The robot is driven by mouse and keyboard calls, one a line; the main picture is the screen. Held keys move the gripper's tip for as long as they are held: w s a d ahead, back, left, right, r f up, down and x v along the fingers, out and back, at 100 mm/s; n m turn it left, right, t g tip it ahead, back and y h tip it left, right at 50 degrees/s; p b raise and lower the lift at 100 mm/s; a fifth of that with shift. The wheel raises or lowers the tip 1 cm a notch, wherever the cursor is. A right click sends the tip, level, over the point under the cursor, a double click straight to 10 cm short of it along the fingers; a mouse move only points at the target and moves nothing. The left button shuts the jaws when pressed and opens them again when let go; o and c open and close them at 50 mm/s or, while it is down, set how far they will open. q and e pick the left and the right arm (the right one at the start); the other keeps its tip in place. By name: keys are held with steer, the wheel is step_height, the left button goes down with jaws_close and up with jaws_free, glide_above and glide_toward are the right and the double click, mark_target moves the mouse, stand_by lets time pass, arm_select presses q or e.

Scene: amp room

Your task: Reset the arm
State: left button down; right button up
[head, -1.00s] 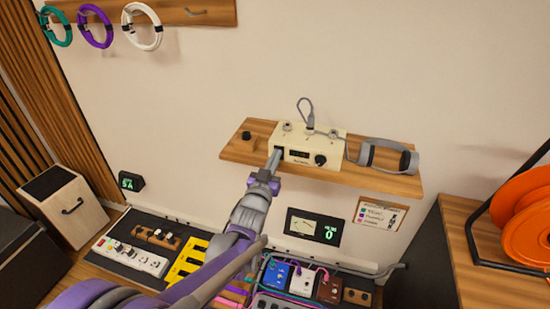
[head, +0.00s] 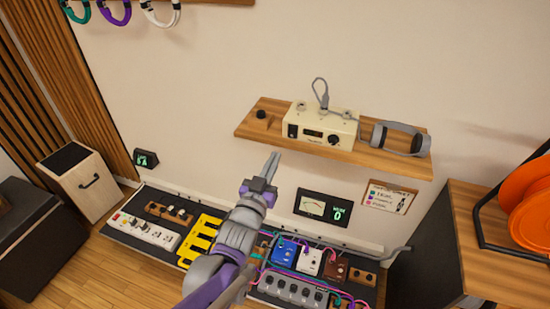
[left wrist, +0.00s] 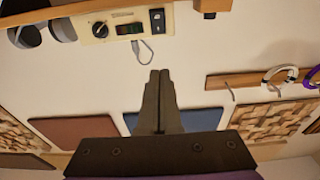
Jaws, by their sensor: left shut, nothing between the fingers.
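My left gripper (head: 271,166) is shut and empty. In the head view it points up toward the wall, just below the front edge of the wooden shelf (head: 390,165) and apart from the cream box (head: 320,128) on it. In the left wrist view its closed fingers (left wrist: 159,90) point up toward the wall, with the cream box (left wrist: 125,22) above them. My left arm comes up from the bottom of the head view, over the pedalboard. My right gripper does not show.
Grey headphones (head: 400,138) and a black knob (head: 261,114) are also on the shelf. Several pedals, such as a blue one (head: 285,251), sit on the board below. A meter display (head: 323,207) hangs on the wall. An orange reel (head: 530,210) stands at right.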

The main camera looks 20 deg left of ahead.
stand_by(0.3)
arm_select(q)
steer(key=s+f+g+p, duration=0.1)
steer(key=s+f+g, duration=0.3)
steer(key=s, duration=0.4)
steer(key=s+f+g+p, duration=0.2)
steer(key=s+f+g, duration=0.2)
steer(key=s, duration=0.4)
steer(key=s+f+g+p, duration=0.2)
steer(key=s+g, duration=0.4)
steer(key=s, duration=0.3)
steer(key=shift+a+f+y, duration=0.2)
steer(key=shift+f+y, duration=0.1)
steer(key=shift+f, duration=0.6)
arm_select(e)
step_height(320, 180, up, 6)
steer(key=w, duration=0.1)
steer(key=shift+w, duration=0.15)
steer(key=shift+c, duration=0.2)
